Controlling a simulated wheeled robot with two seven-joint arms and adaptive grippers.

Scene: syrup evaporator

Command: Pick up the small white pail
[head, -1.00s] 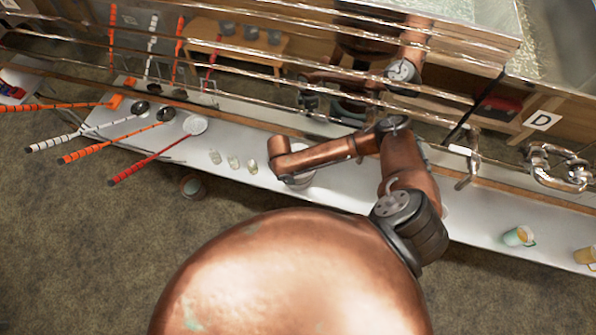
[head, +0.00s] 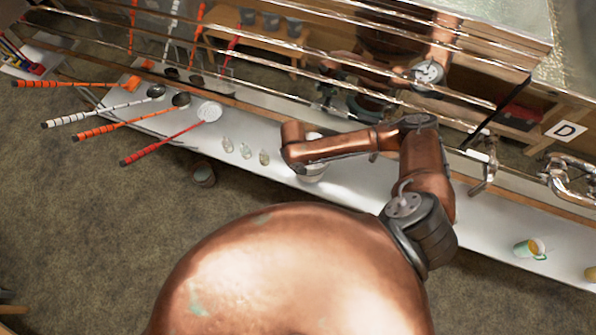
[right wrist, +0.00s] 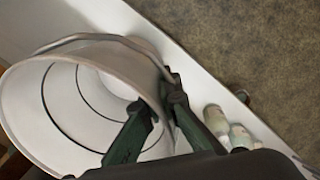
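The small white pail (head: 311,173) is upright on the white counter in the head view, partly hidden by my right arm. In the right wrist view the pail (right wrist: 40,110) fills the left side, with its open mouth, wire handle and ringed inside showing. My right gripper (right wrist: 160,97) straddles the pail's rim, one dark green finger inside and one outside. The fingertips converge on the thin wall and look closed on it. In the head view my right gripper is hidden behind the copper arm. My left gripper is not in view.
Several small glass bottles (head: 246,151) stand just left of the pail. Long-handled ladles (head: 207,112) lie farther left on the counter. Shiny metal rails (head: 330,75) run behind. A cup (head: 530,248) stands at the right. A pot (head: 203,174) sits on the floor.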

